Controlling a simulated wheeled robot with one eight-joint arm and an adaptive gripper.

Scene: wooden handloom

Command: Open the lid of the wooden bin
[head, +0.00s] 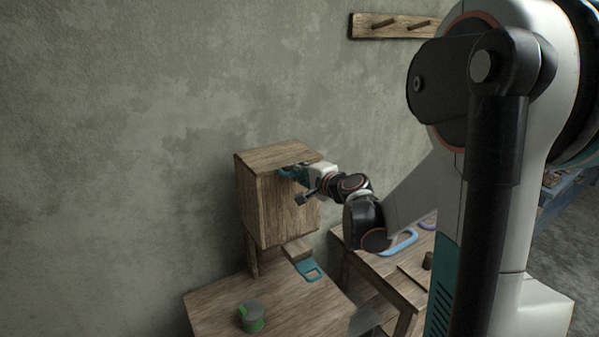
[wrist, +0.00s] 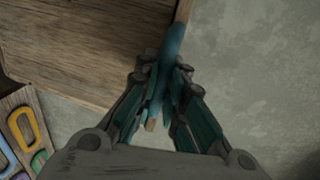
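The wooden bin (head: 278,218) is a tall plank box against the wall, and its flat wooden lid (head: 265,157) lies across the top, looking closed. My gripper (head: 292,173) is at the lid's front edge, towards the right. In the wrist view, a narrow teal-painted strip (wrist: 175,48) with bare wood at its ends runs between the fingers of my gripper (wrist: 163,78). It looks like the lid's edge or grip. The fingers are drawn in close on both sides of it. My wrist hides part of the lid's front in the head view.
Below the bin is a wooden table (head: 215,300) with a green-topped tin (head: 252,316) and a teal-handled tool (head: 310,270). A second table at right holds a blue ring-shaped handle (head: 398,243). A peg rail (head: 392,26) hangs on the wall above.

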